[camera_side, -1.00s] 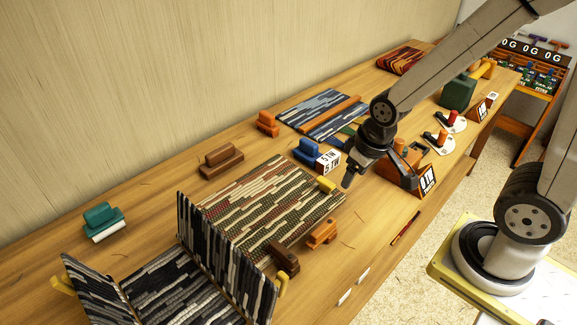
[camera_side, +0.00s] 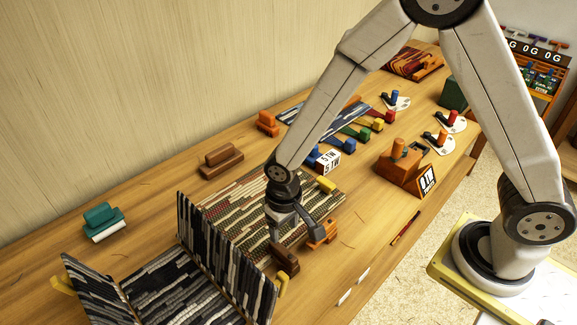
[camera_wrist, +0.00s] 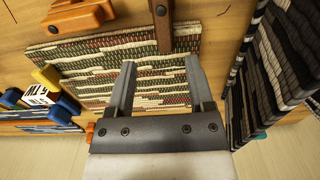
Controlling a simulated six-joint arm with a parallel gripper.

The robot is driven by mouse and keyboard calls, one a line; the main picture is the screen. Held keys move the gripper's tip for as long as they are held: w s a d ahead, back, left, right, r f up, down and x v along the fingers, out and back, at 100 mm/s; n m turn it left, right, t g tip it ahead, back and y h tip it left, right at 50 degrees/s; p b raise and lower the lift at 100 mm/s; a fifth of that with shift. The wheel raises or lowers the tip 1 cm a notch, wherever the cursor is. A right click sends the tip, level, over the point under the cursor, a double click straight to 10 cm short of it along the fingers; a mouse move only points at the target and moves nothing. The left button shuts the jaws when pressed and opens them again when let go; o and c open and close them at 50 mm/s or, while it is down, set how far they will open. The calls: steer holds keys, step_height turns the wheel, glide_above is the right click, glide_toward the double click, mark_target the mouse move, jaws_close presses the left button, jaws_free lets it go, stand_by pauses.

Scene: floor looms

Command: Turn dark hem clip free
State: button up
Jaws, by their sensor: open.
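The dark hem clip (camera_side: 286,258) is a dark brown block at the near edge of the striped woven mat (camera_side: 225,205). In the wrist view the dark clip (camera_wrist: 162,25) reaches over the mat's edge, with its inner end beyond the gap between my fingers. My gripper (camera_wrist: 160,66) is open and empty over the mat, its fingers pointing toward the clip but apart from it. In the side view my gripper (camera_side: 296,226) hangs just above and behind the dark clip and partly covers the mat.
An orange clip (camera_side: 322,234) sits right of the dark one, and a yellow clip (camera_side: 326,184) at the mat's right corner. A folded grey-black mat (camera_side: 228,262) stands upright on the left, close to the dark clip. A red pencil (camera_side: 405,228) lies on open table.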

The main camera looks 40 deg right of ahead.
mark_target(283, 250)
steer(key=shift+a+f, duration=0.2)
steer(key=shift+a, duration=0.05)
steer(key=shift+f, duration=0.15)
steer(key=shift+f, duration=3.75)
jaws_close()
